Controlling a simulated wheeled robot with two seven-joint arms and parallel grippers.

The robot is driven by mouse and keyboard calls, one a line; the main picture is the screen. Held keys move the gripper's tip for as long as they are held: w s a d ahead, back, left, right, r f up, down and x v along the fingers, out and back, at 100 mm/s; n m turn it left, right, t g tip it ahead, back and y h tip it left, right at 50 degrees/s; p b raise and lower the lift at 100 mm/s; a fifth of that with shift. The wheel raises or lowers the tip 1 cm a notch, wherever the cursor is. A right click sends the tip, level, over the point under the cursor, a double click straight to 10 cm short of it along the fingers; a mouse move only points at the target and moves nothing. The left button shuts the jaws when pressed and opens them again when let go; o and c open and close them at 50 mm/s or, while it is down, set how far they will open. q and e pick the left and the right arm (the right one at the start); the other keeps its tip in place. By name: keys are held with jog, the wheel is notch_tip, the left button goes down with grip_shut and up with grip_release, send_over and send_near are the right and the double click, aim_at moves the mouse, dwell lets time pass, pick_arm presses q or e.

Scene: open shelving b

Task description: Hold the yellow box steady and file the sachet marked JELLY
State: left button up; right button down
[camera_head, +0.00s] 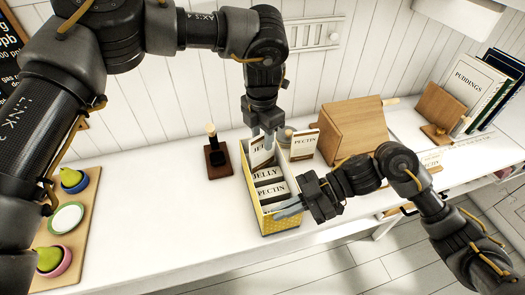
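The yellow box (275,225) stands on the white counter, open at the top, with upright sachets in its compartments. Labels reading JELLY (267,174) and PECTIN (271,191) show inside it. My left gripper (264,141) points down over the box's far end, its fingers at the top of a pale sachet marked JELLY (261,156). This sachet is upright and slightly tilted, its lower part at the far compartment. My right gripper (286,210) is at the box's near right corner, its fingers against the rim; the finger gap is not clear.
A PECTIN sachet (303,145) stands right of the box, near a wooden box (353,130). A dark wooden stand (218,160) is to the left. A board (75,240) with bowls lies far left. Clear counter (165,220) lies between.

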aim_at(262, 148)
pick_arm(q)
notch_tip(262, 148, down, 5)
jog(key=shift+s+r, duration=0.1)
jog(key=shift+r, duration=0.05)
grip_shut()
